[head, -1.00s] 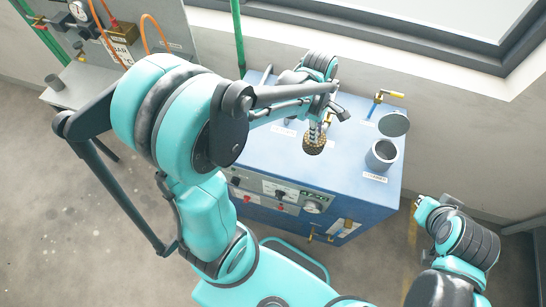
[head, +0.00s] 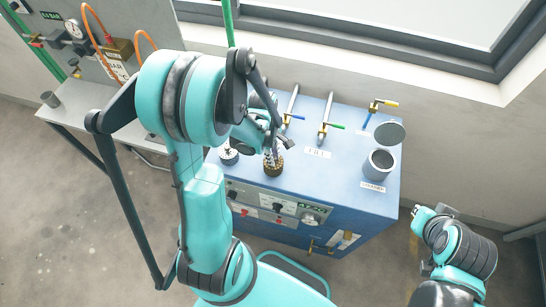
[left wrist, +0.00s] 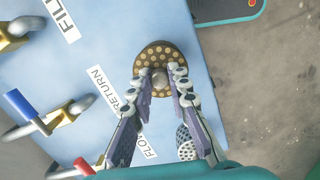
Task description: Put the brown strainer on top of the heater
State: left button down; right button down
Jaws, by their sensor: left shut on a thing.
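The brown strainer (head: 273,168) is a perforated disc-like piece with a knob, also visible in the left wrist view (left wrist: 152,52). My left gripper (head: 273,152) is shut on its knob, and the fingertips meet there in the left wrist view (left wrist: 160,80). The strainer is over the front part of the blue heater's top (head: 335,175); I cannot tell whether it touches. My right gripper (head: 419,216) is off the heater's right side, and its fingers are too small to read.
A grey cylinder (head: 380,164) with its round lid (head: 390,132) open stands at the right of the top. Valves with coloured handles (head: 333,126) line the back. A dark-and-white perforated piece (head: 228,156) is left of the strainer. The middle of the top is clear.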

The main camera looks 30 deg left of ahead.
pick_arm(q)
jog(key=shift+f, duration=0.3)
jog(key=shift+f, duration=0.1)
jog(key=c, duration=1.4)
grip_release()
jog(key=shift+c, duration=0.2)
